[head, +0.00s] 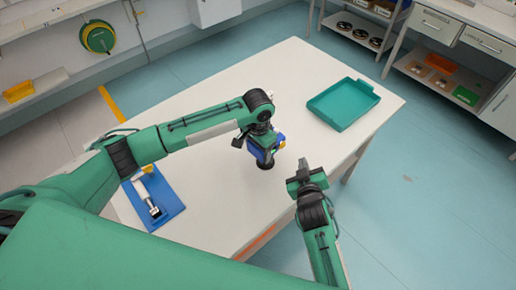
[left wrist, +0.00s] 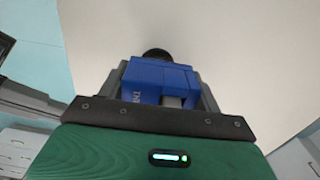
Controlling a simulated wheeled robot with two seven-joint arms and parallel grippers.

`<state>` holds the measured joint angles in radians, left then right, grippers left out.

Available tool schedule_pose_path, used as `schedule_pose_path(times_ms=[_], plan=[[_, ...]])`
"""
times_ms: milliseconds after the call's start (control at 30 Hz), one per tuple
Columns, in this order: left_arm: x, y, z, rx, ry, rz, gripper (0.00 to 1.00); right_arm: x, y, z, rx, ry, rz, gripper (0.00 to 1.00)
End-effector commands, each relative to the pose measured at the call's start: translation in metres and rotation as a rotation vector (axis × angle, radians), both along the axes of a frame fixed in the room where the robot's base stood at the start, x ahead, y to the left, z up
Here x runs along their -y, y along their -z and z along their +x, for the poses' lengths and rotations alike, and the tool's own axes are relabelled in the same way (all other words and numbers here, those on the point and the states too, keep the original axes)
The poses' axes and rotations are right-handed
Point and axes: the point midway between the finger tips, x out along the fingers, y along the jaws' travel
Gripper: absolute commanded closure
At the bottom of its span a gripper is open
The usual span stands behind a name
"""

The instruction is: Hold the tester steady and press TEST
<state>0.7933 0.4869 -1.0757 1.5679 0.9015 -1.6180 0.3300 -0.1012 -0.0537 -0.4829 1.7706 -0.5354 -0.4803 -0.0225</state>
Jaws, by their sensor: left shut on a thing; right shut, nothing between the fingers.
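The tester (head: 267,152) is a blue box with a yellow part at its right side and a round black base, at the middle of the table. My left gripper (head: 262,147) is shut on it from above. In the left wrist view the blue tester body (left wrist: 150,78) sits between the fingers, with part of some white lettering and a grey piece showing. The TEST button cannot be made out. My right gripper (head: 302,168) is shut and empty, to the right of the tester and apart from it.
The white table (head: 225,205) has a teal tray (head: 342,105) at the back right. A blue mat (head: 170,208) with a white and black tool on it lies at the left. The table between tester and tray is clear. Shelves (head: 445,78) stand beyond.

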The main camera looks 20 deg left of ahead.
Motion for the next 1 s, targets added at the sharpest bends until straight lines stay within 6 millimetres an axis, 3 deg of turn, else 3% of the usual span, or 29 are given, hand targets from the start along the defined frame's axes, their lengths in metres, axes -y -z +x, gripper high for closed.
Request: schedule_pose_path(times_ms=[267, 300, 433, 767, 1000], plan=[[0.000, 0.000, 0.000, 0.001, 0.000, -0.001, 0.67, 0.000, 0.000, 0.000, 0.000, 0.000, 0.000, 1.00], [0.000, 0.000, 0.000, 0.001, 0.000, -0.001, 0.33, 0.000, 0.000, 0.000, 0.000, 0.000, 0.000, 1.00], [0.000, 0.000, 0.000, 0.001, 0.000, -0.001, 0.09, 0.000, 0.000, 0.000, 0.000, 0.000, 0.000, 1.00], [0.000, -0.003, 0.000, 0.001, 0.000, -0.001, 0.09, 0.000, 0.000, 0.000, 0.000, 0.000, 0.000, 1.00], [0.000, -0.041, 0.001, 0.004, 0.001, -0.001, 0.09, 0.000, 0.000, 0.000, 0.000, 0.000, 0.000, 1.00]])
